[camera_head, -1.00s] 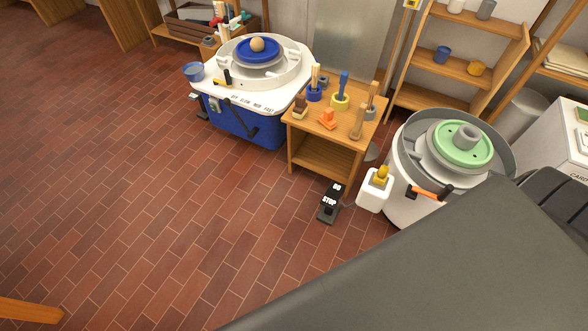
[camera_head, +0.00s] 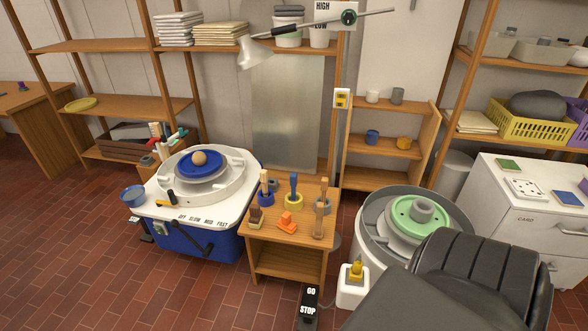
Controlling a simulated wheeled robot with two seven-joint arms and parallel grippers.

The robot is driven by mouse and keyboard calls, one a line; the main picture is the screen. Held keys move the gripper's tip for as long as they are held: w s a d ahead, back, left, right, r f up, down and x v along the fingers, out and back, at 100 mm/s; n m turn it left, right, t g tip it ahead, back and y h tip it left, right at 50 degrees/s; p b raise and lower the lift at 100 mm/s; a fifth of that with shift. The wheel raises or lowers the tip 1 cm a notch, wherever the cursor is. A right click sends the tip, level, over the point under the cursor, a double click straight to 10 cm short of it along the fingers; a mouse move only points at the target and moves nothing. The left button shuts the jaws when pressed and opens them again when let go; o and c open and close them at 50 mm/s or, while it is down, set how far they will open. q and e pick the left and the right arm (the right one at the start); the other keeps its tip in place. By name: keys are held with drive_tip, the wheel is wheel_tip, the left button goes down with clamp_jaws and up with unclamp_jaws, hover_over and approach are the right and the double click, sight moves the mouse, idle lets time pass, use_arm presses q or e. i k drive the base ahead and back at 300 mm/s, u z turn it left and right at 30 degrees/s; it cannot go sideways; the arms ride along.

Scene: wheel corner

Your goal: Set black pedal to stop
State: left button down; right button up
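The black pedal (camera_head: 309,309) lies on the brick floor at the bottom of the head view, in front of the small wooden table. It has white "GO" lettering at its far end and "STOP" at its near end. Its near end is close to the picture's lower edge. I cannot tell which way it is tipped. A cable runs from it toward a white box with a yellow top (camera_head: 354,280) on its right. Neither of my grippers is in view.
A blue pottery wheel (camera_head: 202,240) stands left of the wooden table (camera_head: 287,265); a grey wheel with a green disc (camera_head: 414,213) stands right. Brick floor (camera_head: 110,285) is clear at lower left.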

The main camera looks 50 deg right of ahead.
sight(307, 307)
drive_tip(key=i, duration=0.6)
drive_tip(key=z, duration=1.75)
